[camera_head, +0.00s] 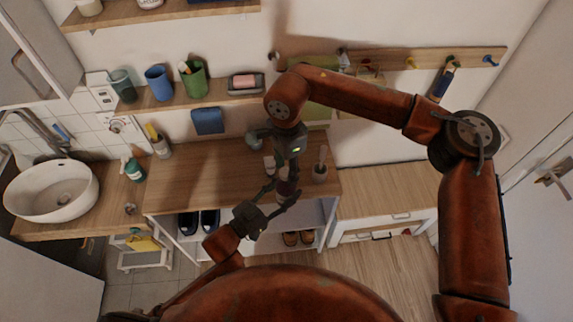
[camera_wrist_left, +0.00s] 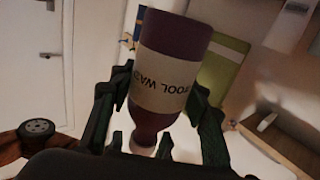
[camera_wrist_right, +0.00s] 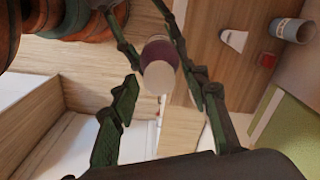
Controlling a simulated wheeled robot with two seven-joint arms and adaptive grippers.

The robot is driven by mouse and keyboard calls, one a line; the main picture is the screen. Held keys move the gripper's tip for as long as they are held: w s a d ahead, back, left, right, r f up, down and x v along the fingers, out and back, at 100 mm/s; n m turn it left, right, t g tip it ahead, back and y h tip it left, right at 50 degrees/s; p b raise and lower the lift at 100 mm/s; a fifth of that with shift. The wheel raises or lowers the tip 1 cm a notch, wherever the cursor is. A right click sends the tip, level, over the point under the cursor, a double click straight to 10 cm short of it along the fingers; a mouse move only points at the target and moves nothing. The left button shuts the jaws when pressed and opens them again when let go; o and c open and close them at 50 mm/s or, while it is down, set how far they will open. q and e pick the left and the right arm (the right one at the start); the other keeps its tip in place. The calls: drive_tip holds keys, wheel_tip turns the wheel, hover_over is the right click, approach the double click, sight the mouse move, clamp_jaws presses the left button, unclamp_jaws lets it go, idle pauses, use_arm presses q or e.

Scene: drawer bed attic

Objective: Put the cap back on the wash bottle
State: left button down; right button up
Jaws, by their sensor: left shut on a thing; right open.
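The wash bottle (camera_wrist_left: 172,62) is dark maroon with a pale label. My left gripper (camera_head: 286,192) is shut on it, above the front of the wooden bench top. In the left wrist view its narrow end is pale and points down the picture. In the right wrist view the bottle (camera_wrist_right: 160,51) shows a pale round end (camera_wrist_right: 159,78). I cannot tell whether this is the cap or the bare neck. My right gripper (camera_head: 286,166) is open just above the bottle, its fingers on either side of the pale end. No separate cap is clearly seen.
The bench top (camera_head: 215,165) is mostly clear to the left. A cup with a brush (camera_head: 320,171) stands to the right. A wall shelf (camera_head: 180,97) with cups is behind. A basin (camera_head: 52,190) is far left.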

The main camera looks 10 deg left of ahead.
clamp_jaws()
drive_tip(key=m, duration=1.2)
drive_tip(key=shift+o, duration=0.3)
unclamp_jaws()
drive_tip(key=shift+r, duration=0.1)
drive_tip(key=shift+r, duration=2.2)
